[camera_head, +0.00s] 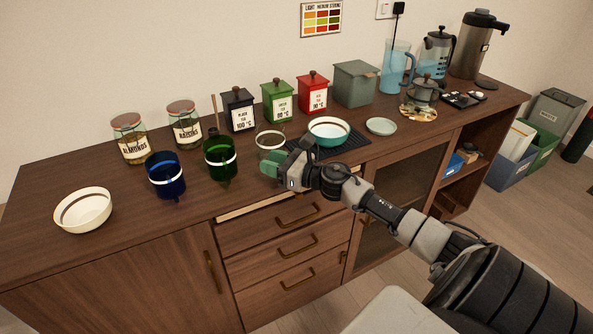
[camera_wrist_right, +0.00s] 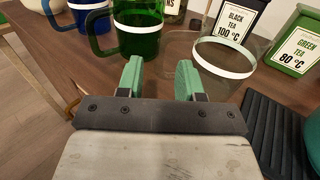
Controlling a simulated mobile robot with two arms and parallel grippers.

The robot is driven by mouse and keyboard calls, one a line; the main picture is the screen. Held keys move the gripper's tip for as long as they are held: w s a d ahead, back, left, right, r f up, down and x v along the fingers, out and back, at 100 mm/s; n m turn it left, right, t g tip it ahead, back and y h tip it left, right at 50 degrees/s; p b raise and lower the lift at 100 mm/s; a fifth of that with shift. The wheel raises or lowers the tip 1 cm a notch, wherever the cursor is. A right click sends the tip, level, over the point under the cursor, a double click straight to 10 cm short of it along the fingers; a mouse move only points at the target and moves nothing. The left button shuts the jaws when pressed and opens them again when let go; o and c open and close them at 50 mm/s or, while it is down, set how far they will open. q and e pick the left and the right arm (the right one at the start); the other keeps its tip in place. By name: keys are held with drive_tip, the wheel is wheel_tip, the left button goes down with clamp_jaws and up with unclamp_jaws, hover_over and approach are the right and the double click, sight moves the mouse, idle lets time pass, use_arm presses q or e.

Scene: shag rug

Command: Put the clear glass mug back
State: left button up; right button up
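The clear glass mug (camera_head: 271,141), with a white band, stands upright on the sideboard top between the green glass mug and the black mat. It also shows in the right wrist view (camera_wrist_right: 224,57), ahead and to the right. My right gripper (camera_head: 270,165) is just in front of the clear mug, near the counter's front edge. In the wrist view its green fingertips (camera_wrist_right: 160,78) are apart with nothing seen between them. The right finger overlaps the mug's lower left in the picture; I cannot tell whether they touch. My left gripper is not in view.
A green glass mug (camera_head: 220,158) and a blue glass mug (camera_head: 166,177) stand to the left. A teal bowl (camera_head: 328,132) sits on a black mat (camera_head: 352,143) at the right. Tea canisters (camera_head: 238,110) and jars (camera_head: 130,139) line the back. A white bowl (camera_head: 83,210) is far left.

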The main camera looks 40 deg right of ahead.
drive_tip(key=b+v, duration=0.1)
drive_tip(key=v, duration=0.7)
drive_tip(key=s+a+f+m+t+h, duration=0.1)
drive_tip(key=a+f+m+h, duration=0.1)
drive_tip(key=a+f+m, duration=0.6)
drive_tip(key=s+a+f+m+h, duration=0.15)
drive_tip(key=f+m, duration=0.25)
drive_tip(key=m, duration=0.8)
drive_tip(key=s+f+m+g+h, duration=0.25)
drive_tip(key=s+f+m, duration=0.2)
drive_tip(key=f, duration=0.75)
drive_tip(key=s+f+m+g+h, duration=0.1)
drive_tip(key=s+f+m+g, duration=0.3)
drive_tip(key=f, duration=0.7)
drive_tip(key=s+a+f+m+g, duration=0.3)
drive_tip(key=s+f+m+g, duration=0.15)
drive_tip(key=s+f, duration=0.7)
drive_tip(key=s+a+f+m+g, duration=0.2)
drive_tip(key=s+f, duration=0.3)
drive_tip(key=s, duration=0.5)
drive_tip(key=s+a+f+m+g, duration=0.3)
drive_tip(key=s+a+f, duration=0.1)
drive_tip(key=s, duration=0.5)
drive_tip(key=shift+s+f+g, duration=0.3)
drive_tip(key=shift+s+f, duration=0.05)
drive_tip(key=shift+f, duration=0.55)
